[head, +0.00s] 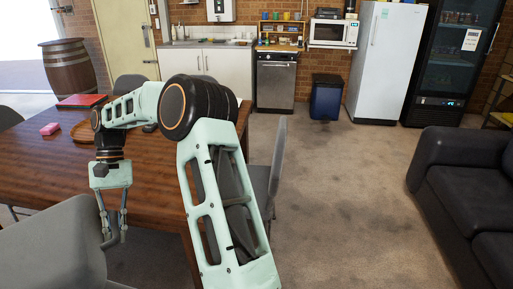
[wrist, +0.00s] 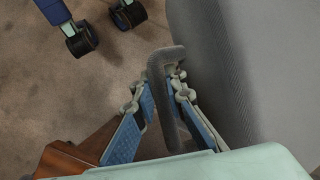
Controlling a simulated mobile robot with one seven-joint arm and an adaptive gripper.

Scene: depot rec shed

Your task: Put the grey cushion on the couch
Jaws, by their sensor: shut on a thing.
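The dark couch (head: 457,175) stands at the right in the head view, its visible seat bare. My gripper (head: 115,238) is low at the left, beside the near side of the table and close to a grey chair back (head: 50,250). In the wrist view my gripper (wrist: 160,108) is shut on a thin grey looped piece (wrist: 157,62). A broad grey surface (wrist: 240,60) lies right beside it. I cannot tell whether the held piece is part of a chair. No grey cushion can be made out for certain.
Carpet (head: 345,190) is clear between chair and couch.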

